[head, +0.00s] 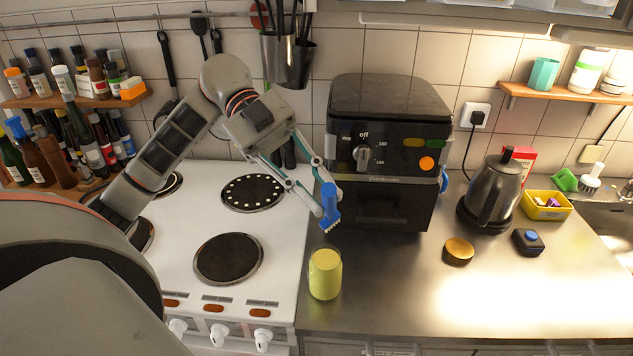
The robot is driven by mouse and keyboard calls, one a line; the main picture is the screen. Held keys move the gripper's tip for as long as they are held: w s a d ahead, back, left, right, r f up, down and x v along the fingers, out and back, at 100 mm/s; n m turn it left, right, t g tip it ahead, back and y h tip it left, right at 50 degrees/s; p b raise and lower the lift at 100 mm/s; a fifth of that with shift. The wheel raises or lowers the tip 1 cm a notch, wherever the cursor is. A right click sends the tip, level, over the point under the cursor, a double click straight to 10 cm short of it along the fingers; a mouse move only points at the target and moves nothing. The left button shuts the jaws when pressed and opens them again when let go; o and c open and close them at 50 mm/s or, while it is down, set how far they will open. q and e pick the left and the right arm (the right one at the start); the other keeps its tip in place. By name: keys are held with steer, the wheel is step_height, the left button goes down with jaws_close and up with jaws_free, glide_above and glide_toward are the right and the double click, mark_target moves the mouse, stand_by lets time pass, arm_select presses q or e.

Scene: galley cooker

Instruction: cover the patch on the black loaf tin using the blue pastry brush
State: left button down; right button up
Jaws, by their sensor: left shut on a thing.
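The blue pastry brush (329,206) hangs in my left gripper (327,200), which is shut on it. No loaf tin can be clearly made out. The black box-shaped appliance (385,208) has a round orange patch (426,163), an olive patch (412,142) and a green patch (437,143) on its upper front. The brush is left of and below these patches. An open-looking yellow jar (325,275) stands below and in front of the brush. My right gripper is not in view.
The white cooker (180,260) with dark hotplates lies left. On the steel counter (400,300) are a round brown-gold item (458,251), a black kettle (490,195), a small black box with a blue top (528,241) and a yellow bin (547,206).

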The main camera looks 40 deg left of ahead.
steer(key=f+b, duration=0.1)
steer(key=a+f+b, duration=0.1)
steer(key=b, duration=0.1)
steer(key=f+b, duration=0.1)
steer(key=b, duration=0.1)
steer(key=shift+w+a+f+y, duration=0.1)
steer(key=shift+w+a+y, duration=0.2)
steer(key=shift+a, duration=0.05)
stand_by(0.3)
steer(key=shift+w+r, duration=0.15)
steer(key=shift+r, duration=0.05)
stand_by(0.3)
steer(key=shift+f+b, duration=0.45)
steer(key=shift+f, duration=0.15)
stand_by(0.5)
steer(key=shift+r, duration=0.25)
stand_by(0.5)
stand_by(0.4)
